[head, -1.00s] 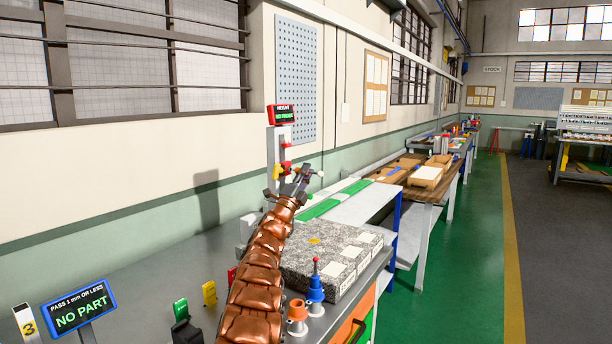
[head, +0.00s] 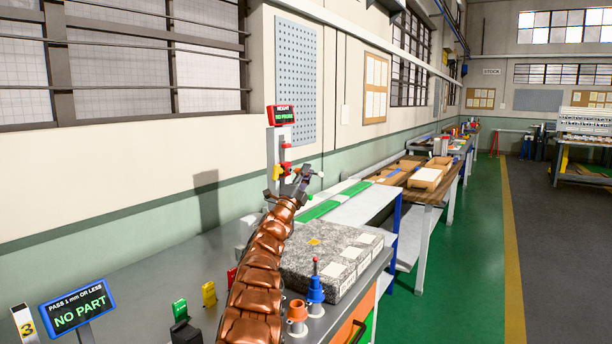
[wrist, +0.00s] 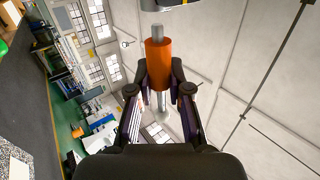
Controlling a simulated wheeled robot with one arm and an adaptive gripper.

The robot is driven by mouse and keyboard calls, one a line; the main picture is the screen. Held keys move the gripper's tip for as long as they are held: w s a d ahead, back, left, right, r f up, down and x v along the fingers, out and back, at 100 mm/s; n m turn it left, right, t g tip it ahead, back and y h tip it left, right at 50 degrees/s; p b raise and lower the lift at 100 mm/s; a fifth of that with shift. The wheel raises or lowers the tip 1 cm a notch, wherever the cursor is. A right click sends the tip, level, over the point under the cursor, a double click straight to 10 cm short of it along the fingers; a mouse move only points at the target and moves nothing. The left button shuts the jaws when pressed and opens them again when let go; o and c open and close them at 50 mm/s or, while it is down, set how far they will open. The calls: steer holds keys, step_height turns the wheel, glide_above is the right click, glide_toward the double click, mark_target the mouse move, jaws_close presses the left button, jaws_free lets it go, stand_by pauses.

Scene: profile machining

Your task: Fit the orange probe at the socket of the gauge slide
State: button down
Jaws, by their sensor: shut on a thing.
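My gripper (wrist: 160,95) is shut on the orange probe (wrist: 158,62), with a finger on each side. In the wrist view the probe has a grey pin at its upper end and a silver stem reaching down between the fingers. A grey and dark part (wrist: 170,4) shows at the top edge, just above the pin with a small gap; it looks like the socket of the gauge slide, mostly cut off. In the head view my gripper (head: 299,184) is beside the height gauge column (head: 273,150) with its red slide parts (head: 286,167). The socket is hard to make out there.
A granite block (head: 305,255) stands on the grey bench below my arm. A blue holder (head: 315,290) with a red-tipped piece and an orange holder (head: 297,312) stand at its front. A red-framed display (head: 281,115) tops the gauge. The wall is close behind.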

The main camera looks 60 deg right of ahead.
steer(key=shift+w+t+p, duration=0.3)
steer(key=shift+w+p, duration=0.75)
steer(key=shift+p, duration=0.5)
steer(key=shift+a, duration=0.1)
steer(key=c, duration=1)
jaws_free()
steer(key=shift+v, duration=3.7)
